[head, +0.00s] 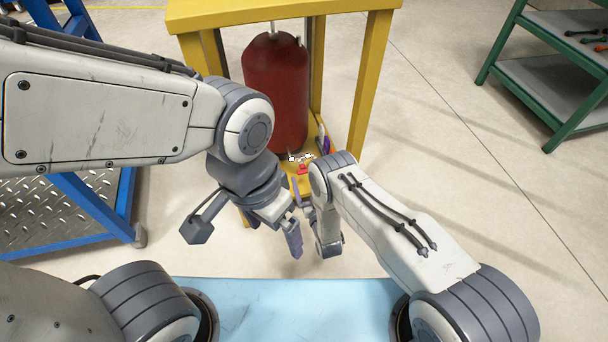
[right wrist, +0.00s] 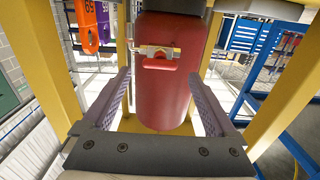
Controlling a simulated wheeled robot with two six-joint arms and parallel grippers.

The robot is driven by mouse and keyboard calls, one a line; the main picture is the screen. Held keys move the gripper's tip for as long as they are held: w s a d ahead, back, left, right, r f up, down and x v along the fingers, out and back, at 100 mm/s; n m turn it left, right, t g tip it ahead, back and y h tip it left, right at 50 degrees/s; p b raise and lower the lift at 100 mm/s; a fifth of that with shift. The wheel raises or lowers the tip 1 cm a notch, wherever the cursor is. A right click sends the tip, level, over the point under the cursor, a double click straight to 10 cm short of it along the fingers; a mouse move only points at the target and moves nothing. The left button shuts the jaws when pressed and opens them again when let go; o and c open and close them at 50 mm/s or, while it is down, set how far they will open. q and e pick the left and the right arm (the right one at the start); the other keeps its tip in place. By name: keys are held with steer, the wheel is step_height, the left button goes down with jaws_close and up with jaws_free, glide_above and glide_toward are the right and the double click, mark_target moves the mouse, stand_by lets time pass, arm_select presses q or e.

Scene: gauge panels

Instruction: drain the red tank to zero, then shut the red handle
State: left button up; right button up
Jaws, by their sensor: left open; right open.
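The red tank (head: 275,88) stands upright inside a yellow frame. In the right wrist view, the tank (right wrist: 165,100) fills the middle. A metal valve (right wrist: 152,49) with a red handle (right wrist: 161,63) shows in front of it, the handle lying crosswise. In the head view the red handle (head: 302,169) is small and partly hidden by my arms. My right gripper (right wrist: 160,76) is open, its fingers either side of the tank's picture, with nothing between them and apart from the handle. My left gripper (head: 293,236) is open and empty, below the valve. No gauge reading can be made out.
The yellow frame (head: 362,85) has posts around the tank. A blue rack (head: 110,205) is at left, a green shelf (head: 545,75) with tools at upper right. Orange and purple numbered tags (right wrist: 86,25) hang at upper left of the wrist view. The floor at right is clear.

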mark_target(304, 173)
arm_select(q)
steer(key=shift+f+b, duration=0.75)
steer(key=shift+f, duration=0.35)
arm_select(e)
steer(key=shift+x, duration=2.35)
steer(key=shift+c, duration=0.3)
steer(key=c, duration=1.3)
